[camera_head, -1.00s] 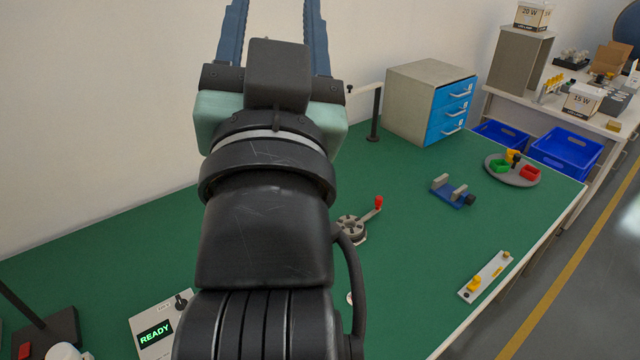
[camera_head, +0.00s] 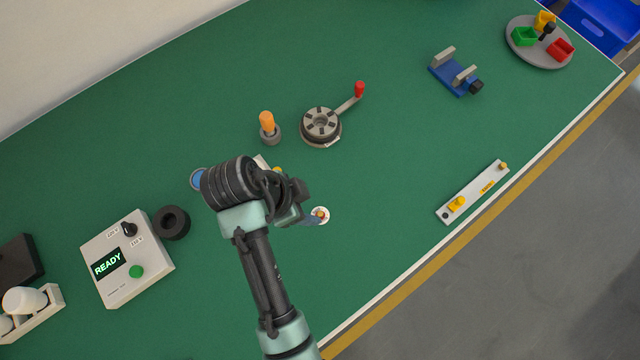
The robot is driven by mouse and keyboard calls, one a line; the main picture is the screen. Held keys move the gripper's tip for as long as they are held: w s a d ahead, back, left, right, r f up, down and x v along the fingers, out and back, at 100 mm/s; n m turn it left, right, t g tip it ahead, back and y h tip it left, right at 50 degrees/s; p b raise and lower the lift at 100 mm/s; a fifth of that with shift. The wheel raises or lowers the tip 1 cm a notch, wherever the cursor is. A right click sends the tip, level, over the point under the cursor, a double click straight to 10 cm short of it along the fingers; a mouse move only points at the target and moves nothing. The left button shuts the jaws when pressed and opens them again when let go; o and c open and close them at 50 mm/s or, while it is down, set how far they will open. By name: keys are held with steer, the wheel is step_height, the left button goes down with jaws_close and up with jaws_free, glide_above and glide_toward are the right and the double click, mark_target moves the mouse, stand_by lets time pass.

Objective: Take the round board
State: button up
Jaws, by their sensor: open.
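A small round white board (camera_head: 321,214) with an orange-brown centre lies on the green bench top, right of my wrist. My gripper (camera_head: 313,220) points down beside it. My gripper is open. My wrist hides most of the fingers, so I cannot tell whether they touch the board or stand around it.
A grey round fixture with a red-handled crank (camera_head: 321,126) and an orange-handled tool (camera_head: 267,126) stand behind. A READY control box (camera_head: 128,258) and black ring (camera_head: 172,222) are left. A white strip (camera_head: 473,192) lies right. The bench between is clear.

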mark_target(319, 214)
steer(key=shift+x, duration=1.2)
steer(key=x, duration=0.2)
steer(key=a+x, duration=0.1)
steer(key=x, duration=0.2)
steer(key=shift+s+f, duration=0.15)
steer(key=shift+f, duration=0.1)
jaws_close()
